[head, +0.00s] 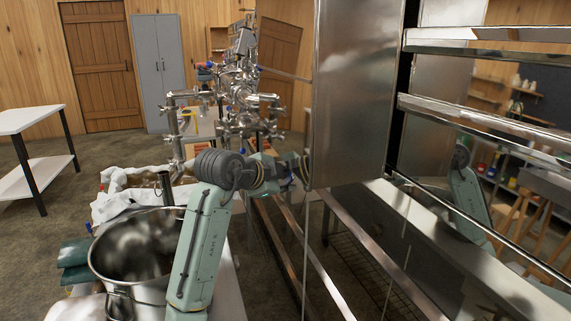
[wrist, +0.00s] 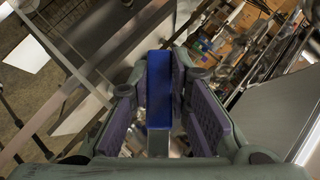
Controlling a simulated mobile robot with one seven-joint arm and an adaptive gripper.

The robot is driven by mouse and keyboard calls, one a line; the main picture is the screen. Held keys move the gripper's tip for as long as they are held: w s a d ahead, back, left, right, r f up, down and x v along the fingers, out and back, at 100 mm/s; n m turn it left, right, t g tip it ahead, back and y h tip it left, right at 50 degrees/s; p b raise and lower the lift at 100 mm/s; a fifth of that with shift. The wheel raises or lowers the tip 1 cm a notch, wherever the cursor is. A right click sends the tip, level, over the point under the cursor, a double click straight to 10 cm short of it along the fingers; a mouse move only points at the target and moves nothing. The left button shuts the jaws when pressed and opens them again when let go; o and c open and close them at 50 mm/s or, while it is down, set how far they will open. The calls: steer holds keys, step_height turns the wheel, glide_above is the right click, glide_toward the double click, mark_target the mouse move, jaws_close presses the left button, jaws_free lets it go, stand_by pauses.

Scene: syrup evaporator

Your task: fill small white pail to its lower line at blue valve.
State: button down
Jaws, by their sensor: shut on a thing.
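A blue valve handle (wrist: 158,95) stands between the purple pads of my gripper (wrist: 161,82) in the wrist view. My gripper is shut on this handle, and a metal stem runs below it. In the head view my gripper (head: 293,172) is beside the left edge of the steel evaporator, and its fingertips are hard to make out. The valve's body and spout are hidden there. I cannot make out the small white pail or its lower line in either view.
A large steel pot (head: 112,265) stands left of my arm. Steel pipework (head: 240,95) rises behind my gripper.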

steer(key=shift+s+d+f+n+g+p, duration=0.2)
steer(key=shift+s+f+n+g+p, duration=0.3)
steer(key=shift+g+p, duration=0.45)
steer(key=c, duration=1.5)
jaws_free()
steer(key=v, duration=1.2)
steer(key=shift+a, duration=0.1)
